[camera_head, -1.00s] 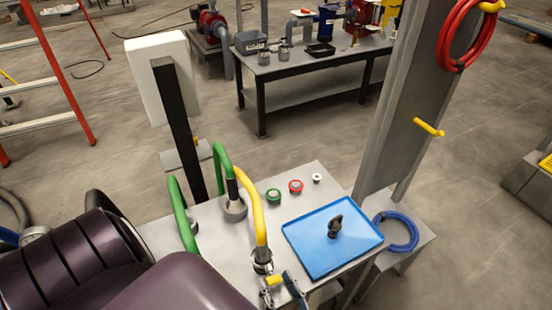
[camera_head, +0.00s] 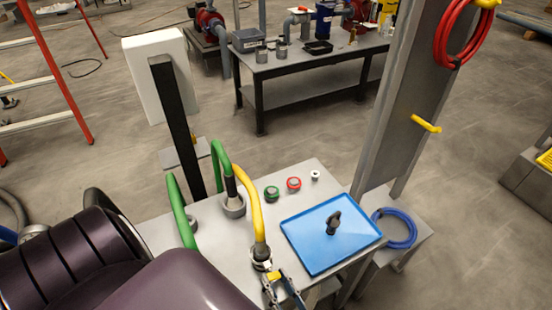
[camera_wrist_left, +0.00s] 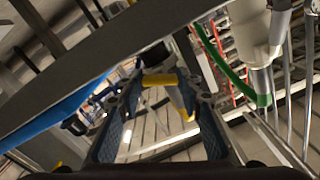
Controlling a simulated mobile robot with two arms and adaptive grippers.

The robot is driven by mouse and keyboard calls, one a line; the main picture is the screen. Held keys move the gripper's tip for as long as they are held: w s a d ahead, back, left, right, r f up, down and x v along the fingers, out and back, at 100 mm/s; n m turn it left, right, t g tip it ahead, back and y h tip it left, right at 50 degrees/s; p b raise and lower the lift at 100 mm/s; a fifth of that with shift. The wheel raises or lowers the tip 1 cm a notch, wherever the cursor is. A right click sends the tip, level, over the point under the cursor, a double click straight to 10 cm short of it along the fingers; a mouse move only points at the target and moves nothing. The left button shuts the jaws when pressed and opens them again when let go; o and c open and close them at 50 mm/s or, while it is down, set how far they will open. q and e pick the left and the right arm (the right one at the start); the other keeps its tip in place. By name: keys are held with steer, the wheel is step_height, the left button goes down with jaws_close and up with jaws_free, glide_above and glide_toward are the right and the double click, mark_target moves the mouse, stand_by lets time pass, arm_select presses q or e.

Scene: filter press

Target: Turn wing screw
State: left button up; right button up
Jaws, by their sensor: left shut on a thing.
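My left gripper (camera_head: 279,282) is at the front edge of the grey bench top, just below the base of the yellow hose. It is shut on a small yellow piece (camera_head: 273,276), which looks like the wing screw. In the left wrist view, the yellow wing screw (camera_wrist_left: 160,80) sits between the tips of the two blue-padded fingers (camera_wrist_left: 163,88). Its mount is mostly hidden by the dark beam and the fingers. My right gripper is in neither view.
The grey bench top (camera_head: 150,235) carries a yellow hose (camera_head: 256,205), green hoses (camera_head: 180,212), a green button (camera_head: 272,193), a red button (camera_head: 294,184) and a blue tray (camera_head: 305,255) holding a black item. A grey post (camera_head: 405,100) stands to the right, with a coiled blue hose (camera_head: 405,230) beside it.

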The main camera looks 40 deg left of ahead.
arm_select(q)
steer(key=shift+m, duration=3.2)
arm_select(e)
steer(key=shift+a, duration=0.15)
arm_select(q)
steer(key=o, duration=1.2)
steer(key=shift+c, duration=0.2)
